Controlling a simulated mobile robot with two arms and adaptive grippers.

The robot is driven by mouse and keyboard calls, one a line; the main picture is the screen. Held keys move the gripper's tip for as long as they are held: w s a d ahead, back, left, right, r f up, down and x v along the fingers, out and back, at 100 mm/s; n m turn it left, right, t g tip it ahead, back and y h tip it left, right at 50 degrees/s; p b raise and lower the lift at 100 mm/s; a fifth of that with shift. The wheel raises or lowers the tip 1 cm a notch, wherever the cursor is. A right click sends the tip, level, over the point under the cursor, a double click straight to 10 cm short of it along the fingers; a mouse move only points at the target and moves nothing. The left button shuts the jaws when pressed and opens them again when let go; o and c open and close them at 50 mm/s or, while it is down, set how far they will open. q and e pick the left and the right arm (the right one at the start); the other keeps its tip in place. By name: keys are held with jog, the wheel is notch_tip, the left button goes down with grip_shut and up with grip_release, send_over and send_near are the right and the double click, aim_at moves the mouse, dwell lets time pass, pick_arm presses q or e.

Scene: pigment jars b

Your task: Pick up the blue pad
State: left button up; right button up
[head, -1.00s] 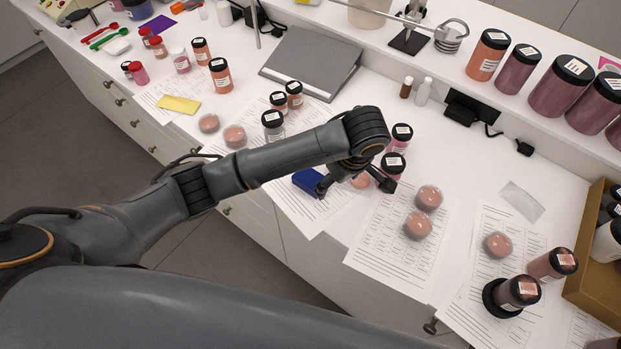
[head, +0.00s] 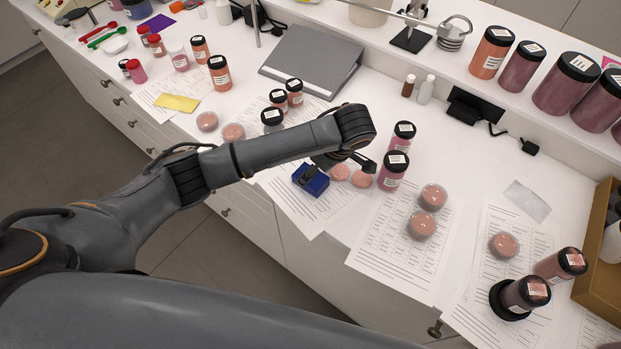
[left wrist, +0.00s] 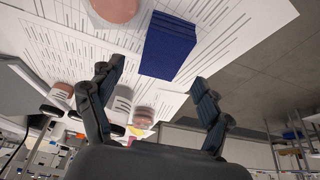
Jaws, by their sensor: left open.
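The blue pad (head: 318,187) lies on a printed sheet near the front edge of the counter, left of two pinkish round dishes. My left gripper (head: 338,167) is open above the sheet, one finger overlapping the pad in the head view and hiding part of it. In the left wrist view the blue pad (left wrist: 168,45) shows as a thick block beyond the fingertips of the open left gripper (left wrist: 157,74), between their lines. The jaws hold nothing; the exact height gap is unclear. My right gripper is not in view.
A pinkish dish (head: 361,177) and a pink jar with a black lid (head: 393,170) stand close right of the gripper. Black-lidded jars (head: 272,119) stand behind my forearm. A grey binder (head: 312,63) lies farther back. The counter's front edge is close to the pad.

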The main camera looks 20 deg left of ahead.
pick_arm(q)
jog(key=x, duration=0.1)
jog(key=p+x, duration=0.1)
jog(key=x, duration=0.1)
jog(key=shift+s+d+f, duration=0.1)
jog(key=shift+f, duration=0.8)
jog(key=c, duration=1)
jog(key=shift+r, duration=0.1)
jog(key=shift+c, duration=0.2)
jog(key=shift+r, duration=0.45)
jog(key=r, duration=0.1)
jog(key=s+d+r, duration=0.1)
jog(key=r, duration=0.1)
jog(key=s+r+b, duration=0.1)
jog(key=r, duration=0.1)
jog(key=shift+s+d, duration=0.1)
jog(key=shift+d, duration=0.2)
jog(key=r, duration=0.1)
jog(key=r+p, duration=0.1)
jog(key=s+r, duration=0.1)
jog(key=shift+d, duration=0.3)
jog(key=s+d+r+p, duration=0.4)
jog(key=s+d+p, duration=0.1)
jog(key=s, duration=0.3)
jog(key=shift+d, duration=0.3)
